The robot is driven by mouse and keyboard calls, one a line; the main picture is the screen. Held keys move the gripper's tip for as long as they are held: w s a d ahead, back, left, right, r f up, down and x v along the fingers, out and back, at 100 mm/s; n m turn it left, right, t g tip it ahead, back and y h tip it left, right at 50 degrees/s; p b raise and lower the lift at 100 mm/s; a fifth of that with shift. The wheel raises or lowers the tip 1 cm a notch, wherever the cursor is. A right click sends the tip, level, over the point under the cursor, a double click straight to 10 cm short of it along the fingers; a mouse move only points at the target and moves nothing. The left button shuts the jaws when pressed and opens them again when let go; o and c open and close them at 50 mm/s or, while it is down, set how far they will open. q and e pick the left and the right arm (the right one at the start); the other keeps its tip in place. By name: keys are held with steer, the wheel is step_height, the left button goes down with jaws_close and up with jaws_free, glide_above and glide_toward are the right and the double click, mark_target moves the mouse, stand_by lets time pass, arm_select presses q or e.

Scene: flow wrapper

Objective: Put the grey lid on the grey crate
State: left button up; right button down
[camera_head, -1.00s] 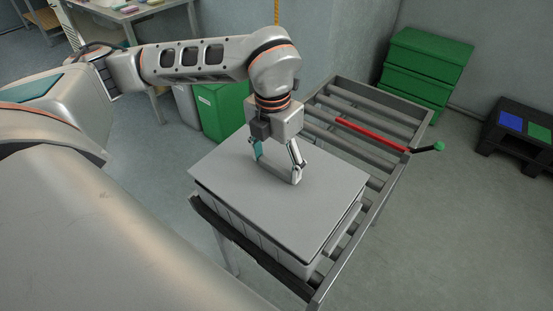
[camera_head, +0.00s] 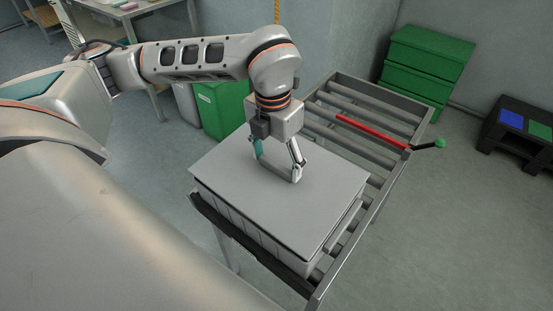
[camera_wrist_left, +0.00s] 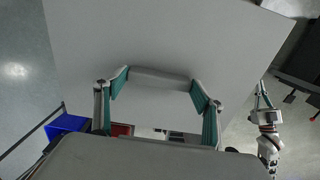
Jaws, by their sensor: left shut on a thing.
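The grey lid (camera_head: 235,187) is a flat plate lying over the grey crate (camera_head: 262,240), its outline nearly lined up with the crate's. A dark line runs under its front edge; I cannot tell whether it is fully seated. My left gripper (camera_head: 278,166) is above the middle of the lid, shut on its raised handle. In the left wrist view the teal-padded fingers sit at both ends of the handle bar (camera_wrist_left: 160,77), with the lid (camera_wrist_left: 150,35) filling much of the view. My right gripper (camera_wrist_left: 262,96) shows small at the right there; its jaw state is unclear.
The crate stands on the near end of a roller conveyor (camera_head: 395,190) with a red bar (camera_head: 370,132) across it. Green boxes (camera_head: 428,62) are stacked behind. A dark stand with blue and green bins (camera_head: 511,121) is at the right. Floor is clear at the lower right.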

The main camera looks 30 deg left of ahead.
arm_select(q)
steer(key=shift+f, duration=0.25)
steer(key=shift+f+b, duration=0.65)
steer(key=shift+f, duration=0.25)
steer(key=shift+w, duration=0.1)
steer(key=o, duration=1.4)
steer(key=r, duration=1.2)
steer(key=shift+s, duration=0.4)
steer(key=shift+s, duration=0.1)
